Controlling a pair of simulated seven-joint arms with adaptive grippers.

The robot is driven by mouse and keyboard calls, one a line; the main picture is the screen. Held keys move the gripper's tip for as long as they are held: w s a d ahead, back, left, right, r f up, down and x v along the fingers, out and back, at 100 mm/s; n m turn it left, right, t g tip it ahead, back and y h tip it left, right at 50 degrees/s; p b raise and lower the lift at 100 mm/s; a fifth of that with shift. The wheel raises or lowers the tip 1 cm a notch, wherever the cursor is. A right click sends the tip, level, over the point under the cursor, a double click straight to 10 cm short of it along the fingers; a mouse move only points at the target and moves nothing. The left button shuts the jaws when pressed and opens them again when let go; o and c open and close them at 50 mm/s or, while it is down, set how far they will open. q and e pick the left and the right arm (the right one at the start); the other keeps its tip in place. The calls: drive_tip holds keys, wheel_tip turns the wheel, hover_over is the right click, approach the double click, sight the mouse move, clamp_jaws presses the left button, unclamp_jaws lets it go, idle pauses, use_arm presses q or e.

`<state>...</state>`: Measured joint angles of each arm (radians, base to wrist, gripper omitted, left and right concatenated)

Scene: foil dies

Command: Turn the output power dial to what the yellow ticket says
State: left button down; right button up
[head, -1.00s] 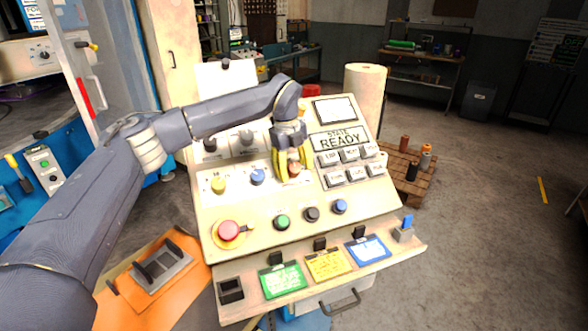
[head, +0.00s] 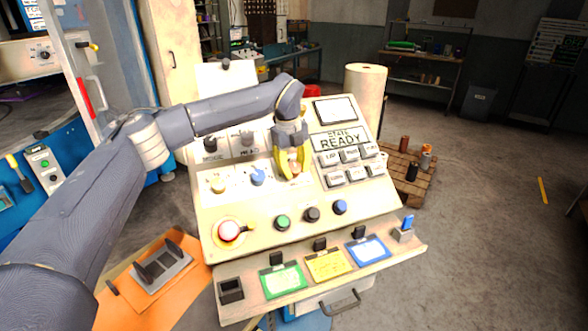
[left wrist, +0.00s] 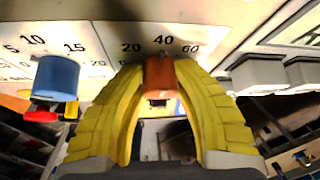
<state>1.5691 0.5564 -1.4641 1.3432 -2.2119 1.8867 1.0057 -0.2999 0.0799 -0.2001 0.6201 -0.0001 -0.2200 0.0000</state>
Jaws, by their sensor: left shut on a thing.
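My left gripper (head: 293,168) reaches over the sloped control panel from the left. Its yellow fingers are shut on an orange-brown dial (left wrist: 160,75), right of the blue dial (head: 257,176). In the left wrist view, the dial's scale shows 20, 40 and 60, with 40 just above the dial. The yellow ticket (head: 328,265) stands on the front ledge between a green ticket (head: 283,280) and a blue ticket (head: 369,249). Its writing is too small to read. My right gripper is not in view.
A yellow dial (head: 217,185) sits left of the blue one. A red mushroom button (head: 229,231) and smaller green, black and blue buttons lie below. Grey keys (head: 350,154) are close on the right, under a display reading READY (head: 338,140).

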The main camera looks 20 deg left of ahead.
use_arm(q)
drive_tip(key=m+y, duration=0.1)
drive_tip(key=m, duration=0.1)
drive_tip(key=m+g+y, duration=0.1)
drive_tip(key=shift+d+f+m+g, duration=0.1)
drive_tip(key=shift+d+m+g, duration=0.1)
drive_tip(key=shift+m+g, duration=0.15)
drive_tip(key=shift+s+f+m+g+y, duration=0.1)
drive_tip(key=shift+m+g+y, duration=0.25)
drive_tip(key=shift+m+y, duration=0.85)
drive_tip(key=shift+m, duration=0.45)
drive_tip(key=c, duration=0.9)
unclamp_jaws()
drive_tip(key=shift+a, duration=0.1)
drive_tip(key=shift+c, duration=0.2)
drive_tip(key=shift+r, duration=0.2)
drive_tip(key=v, duration=1.1)
drive_tip(key=shift+r, duration=0.45)
drive_tip(key=shift+a, duration=0.1)
